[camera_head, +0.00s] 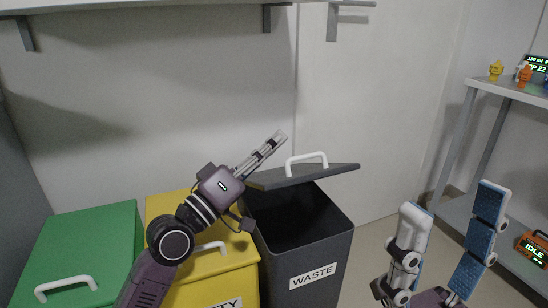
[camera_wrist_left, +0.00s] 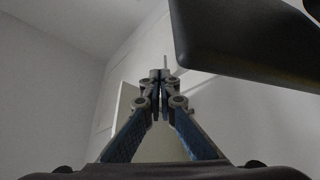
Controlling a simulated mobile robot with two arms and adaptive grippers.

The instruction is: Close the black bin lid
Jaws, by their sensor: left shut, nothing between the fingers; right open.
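The black bin (camera_head: 300,240) is labelled WASTE and stands at the centre right in the head view. Its lid (camera_head: 320,174) is part open and tilted, with a white handle (camera_head: 306,160) on top; the dark inside shows below it. My left gripper (camera_head: 277,140) is shut and empty, pointing up to the right at the lid's left end. In the left wrist view its closed fingers (camera_wrist_left: 160,82) show, with a dark slab, apparently the lid (camera_wrist_left: 255,40), at the upper right. Contact cannot be told. My right gripper (camera_head: 442,235) is open and empty, right of the bin.
A yellow bin (camera_head: 215,262) and a green bin (camera_head: 85,240), both with shut lids and white handles, stand left of the black bin. A wall shelf (camera_head: 150,5) hangs above. A grey rack (camera_head: 510,90) with small coloured items and a device marked IDLE (camera_head: 533,248) stands at the right.

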